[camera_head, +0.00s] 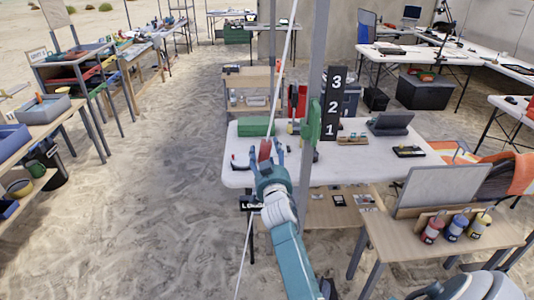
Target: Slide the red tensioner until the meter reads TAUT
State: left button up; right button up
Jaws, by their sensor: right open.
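A white guy line (283,60) runs steeply from the top of the view down to the bottom left of centre. The red tensioner (265,149) sits on this line near the left end of the white table. My right gripper (266,153) is open, with its fingers on either side of the tensioner; I cannot tell whether they touch it. A small black meter (249,203) hangs below the table edge, partly hidden by my gripper; its visible letters start with "LO". My left gripper is not in view.
A grey pole (316,60) with a green part (309,118) stands just right of the line. The white table (365,173) holds a green case (256,127) and a black 3-2-1 board (335,105). A wooden stand with bottles (455,228) is at right.

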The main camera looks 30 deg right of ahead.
aim_at(268, 157)
jog(key=v, duration=0.7)
jog(key=shift+s+a, duration=0.1)
jog(key=shift+s, duration=0.1)
